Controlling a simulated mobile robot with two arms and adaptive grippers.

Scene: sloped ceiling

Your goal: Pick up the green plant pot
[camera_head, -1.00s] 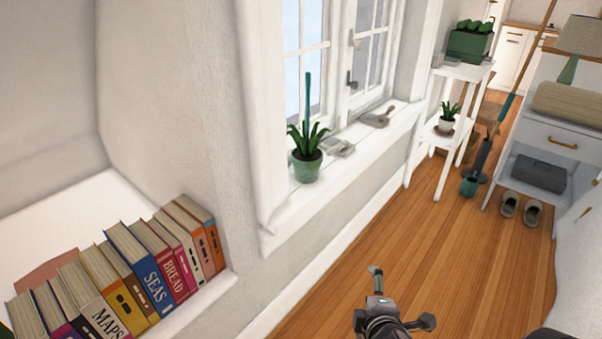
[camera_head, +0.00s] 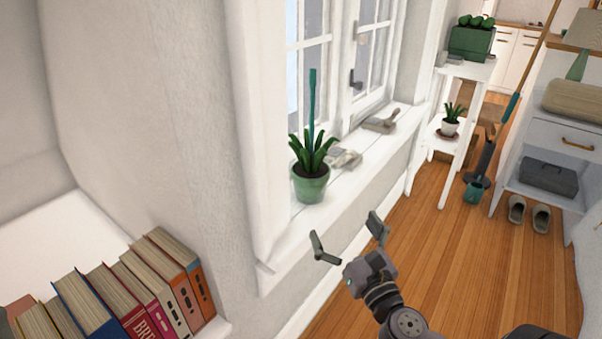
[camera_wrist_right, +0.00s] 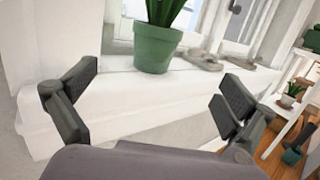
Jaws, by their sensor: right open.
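The green plant pot (camera_head: 310,185) stands upright on the white windowsill (camera_head: 345,190), with a leafy plant and a teal stake in it. It also shows at the top middle of the right wrist view (camera_wrist_right: 156,48), with its upper plant cut off. My right gripper (camera_head: 345,240) is open and empty, in front of and below the sill edge, apart from the pot. In the right wrist view its two fingers (camera_wrist_right: 150,98) are spread wide, with the pot beyond the gap between them. My left gripper is not in view.
Small grey items (camera_head: 344,158) lie on the sill just behind the pot, and a brush-like item (camera_head: 381,122) lies farther back. Books (camera_head: 140,285) stand at the lower left. A white shelf stand (camera_head: 462,72) with plants is beyond.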

